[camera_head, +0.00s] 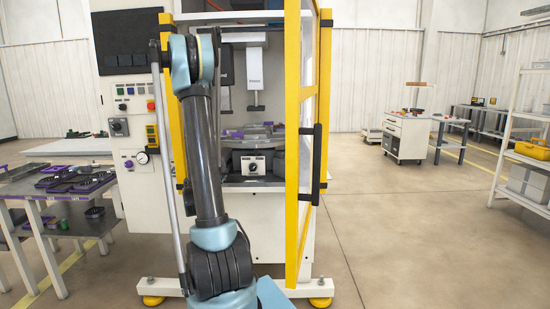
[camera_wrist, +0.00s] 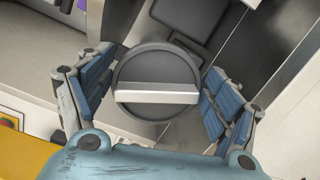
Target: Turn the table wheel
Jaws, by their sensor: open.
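In the wrist view, a dark round wheel (camera_wrist: 155,65) with a pale raised bar (camera_wrist: 157,94) across its face lies between the two fingers. My gripper (camera_wrist: 158,100) is open, with one blue-padded finger on the left of the wheel and one on the right. Gaps show at both sides, so the fingers appear apart from it. I take this for the table wheel. In the head view my arm rises in front of the machine and hides my gripper. A white box with a dark dial (camera_head: 252,164) sits low in the machine's opening there; I cannot tell whether it bears the same wheel.
The yellow-framed door (camera_head: 305,150) with a black handle (camera_head: 317,165) stands open right of my arm. A yellow post (camera_head: 170,100) and control panel (camera_head: 125,100) are on the left. A side table with dark trays (camera_head: 75,182) stands farther left.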

